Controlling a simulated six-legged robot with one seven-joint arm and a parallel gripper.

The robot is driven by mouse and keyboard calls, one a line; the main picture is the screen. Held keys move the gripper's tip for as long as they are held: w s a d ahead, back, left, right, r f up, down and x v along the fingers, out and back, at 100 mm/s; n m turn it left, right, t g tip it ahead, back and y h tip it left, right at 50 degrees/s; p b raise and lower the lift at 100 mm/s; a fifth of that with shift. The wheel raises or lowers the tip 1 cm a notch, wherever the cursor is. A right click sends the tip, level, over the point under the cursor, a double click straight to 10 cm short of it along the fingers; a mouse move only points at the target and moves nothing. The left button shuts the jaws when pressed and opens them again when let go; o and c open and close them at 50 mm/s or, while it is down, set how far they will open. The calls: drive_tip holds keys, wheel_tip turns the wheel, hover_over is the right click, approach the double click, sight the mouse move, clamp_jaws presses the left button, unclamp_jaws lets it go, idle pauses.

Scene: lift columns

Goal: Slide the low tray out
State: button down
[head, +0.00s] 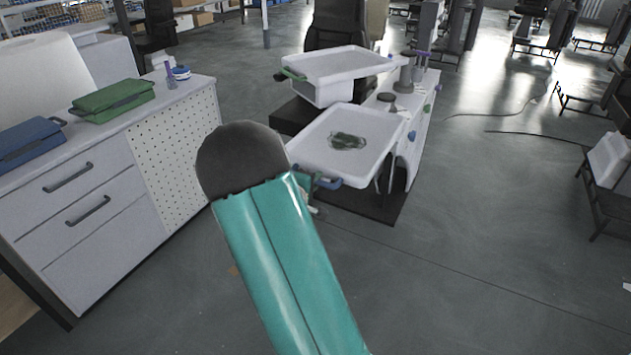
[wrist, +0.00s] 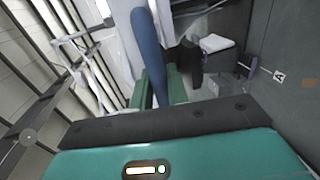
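The lower white tray (head: 308,148) juts out toward me from the white unit in the head view. A dark green item (head: 347,140) in a clear wrapping or dish lies on it. A blue handle (head: 326,183) is on its near edge. My gripper (wrist: 159,91) is at this handle; in the head view my arm mostly hides it. In the wrist view the blue handle (wrist: 149,45) runs between the two green fingers, with no clear gap on either side.
A white cabinet (head: 110,190) at left carries a green case (head: 112,100) and a blue case (head: 30,142).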

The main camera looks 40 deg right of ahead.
drive_tip(key=f+v, duration=0.3)
drive_tip(key=v, duration=1.1)
drive_tip(key=shift+a, duration=0.5)
drive_tip(key=shift+s, duration=0.1)
drive_tip(key=c, duration=1.4)
unclamp_jaws()
drive_tip(key=v, duration=1.3)
drive_tip(key=shift+a, duration=0.35)
